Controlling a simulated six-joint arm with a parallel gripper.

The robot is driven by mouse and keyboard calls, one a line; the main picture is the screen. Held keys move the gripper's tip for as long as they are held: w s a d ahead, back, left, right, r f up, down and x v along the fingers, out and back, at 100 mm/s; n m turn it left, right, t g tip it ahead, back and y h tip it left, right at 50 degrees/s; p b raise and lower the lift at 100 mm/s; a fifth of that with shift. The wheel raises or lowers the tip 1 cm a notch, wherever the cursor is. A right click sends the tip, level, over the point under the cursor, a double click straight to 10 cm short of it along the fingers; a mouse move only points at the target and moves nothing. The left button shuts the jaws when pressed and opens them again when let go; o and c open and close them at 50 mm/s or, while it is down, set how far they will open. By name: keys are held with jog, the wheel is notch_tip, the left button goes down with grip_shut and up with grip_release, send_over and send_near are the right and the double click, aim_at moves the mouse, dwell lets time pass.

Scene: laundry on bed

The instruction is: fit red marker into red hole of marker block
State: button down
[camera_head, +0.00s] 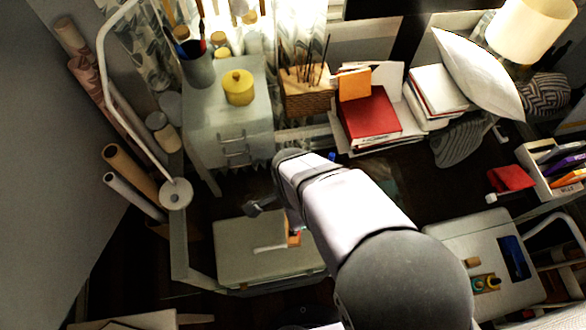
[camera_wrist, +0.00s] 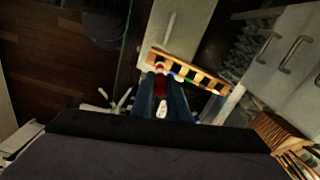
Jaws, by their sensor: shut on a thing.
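The marker block (camera_wrist: 205,78) is a long wooden piece with several openings, just beyond my fingertips in the wrist view. In the head view, a small orange-brown part of the block (camera_head: 293,238) shows beside my arm, above a pale box top. My gripper (camera_wrist: 161,82) is shut on the red marker (camera_wrist: 160,87), whose dark red part shows between the two dark blue fingers. A red and white tip shows at the near left part of the block; I cannot tell whether the marker is in a hole. In the head view my arm hides most of the gripper.
The pale box top (camera_head: 250,268) lies beneath the arm. A white cabinet (camera_head: 228,120) with a yellow pot (camera_head: 238,87) stands behind it. A red book (camera_head: 369,115) lies at the back. White stick-like things (camera_wrist: 118,102) lie left of the fingers in the wrist view.

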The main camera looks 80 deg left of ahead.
jog(key=shift+f+b, duration=1.65)
jog(key=shift+f, duration=0.35)
jog(key=shift+f, duration=0.15)
jog(key=shift+f+b, duration=1.55)
jog(key=shift+f, duration=0.3)
jog(key=shift+f, duration=0.15)
jog(key=c, duration=1.7)
grip_release()
